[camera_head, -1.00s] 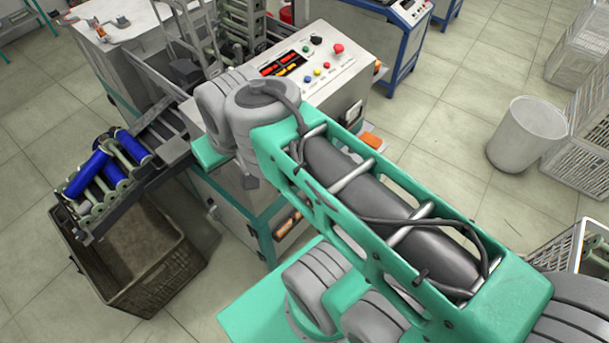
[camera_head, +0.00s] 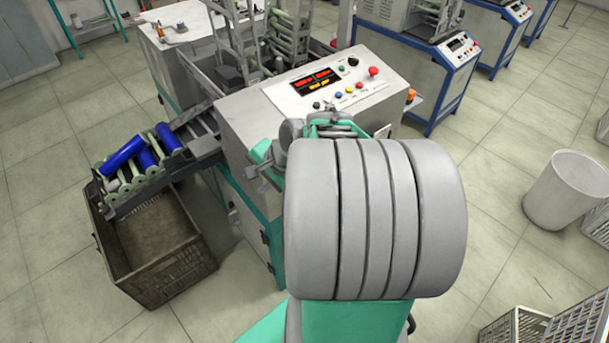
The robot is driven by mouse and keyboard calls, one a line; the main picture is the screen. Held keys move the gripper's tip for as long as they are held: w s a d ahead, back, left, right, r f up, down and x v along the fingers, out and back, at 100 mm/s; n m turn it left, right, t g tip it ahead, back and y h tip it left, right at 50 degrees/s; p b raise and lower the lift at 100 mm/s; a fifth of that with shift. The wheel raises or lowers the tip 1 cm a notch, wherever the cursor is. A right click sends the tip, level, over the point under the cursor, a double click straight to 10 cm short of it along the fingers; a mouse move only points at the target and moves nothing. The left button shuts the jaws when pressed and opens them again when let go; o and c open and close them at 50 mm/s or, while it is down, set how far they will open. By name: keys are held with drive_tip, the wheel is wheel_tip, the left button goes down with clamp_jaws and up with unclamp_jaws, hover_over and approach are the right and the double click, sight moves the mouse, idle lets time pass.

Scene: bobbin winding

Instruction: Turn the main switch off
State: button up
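The winding machine's sloped control panel (camera_head: 300,88) is in the upper middle of the head view. The small end part of my arm, likely my gripper (camera_head: 264,172), shows at the cabinet's front edge. Its fingers are too small and covered to read.
A brown crate (camera_head: 205,262) stands on the floor at left, below a rack of blue bobbins (camera_head: 122,157). A white bin (camera_head: 566,190) stands at right. Blue-framed machines (camera_head: 440,85) stand behind. The floor between them and the bin is clear.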

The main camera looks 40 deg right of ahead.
drive_tip(key=s+d+f+m+t+h+b, duration=0.2)
drive_tip(key=s+d+f+m+t, duration=0.15)
drive_tip(key=d+m, duration=0.65)
drive_tip(key=s+d+f+m+t+h+b, duration=0.15)
drive_tip(key=d+f+m+t, duration=0.3)
drive_tip(key=d+m, duration=0.6)
drive_tip(key=shift+m+g+y, duration=0.25)
drive_tip(key=shift+m+g, duration=0.3)
drive_tip(key=shift+g, duration=0.05)
drive_tip(key=w+f, duration=0.1)
drive_tip(key=w, duration=0.1)
drive_tip(key=w+a+f, duration=0.1)
drive_tip(key=w, duration=0.1)
drive_tip(key=w+f, duration=0.1)
drive_tip(key=w, duration=0.2)
drive_tip(key=shift+a+p, duration=0.25)
drive_tip(key=shift+p, duration=0.15)
drive_tip(key=shift+s, duration=0.1)
drive_tip(key=shift+c, duration=0.4)
clamp_jaws()
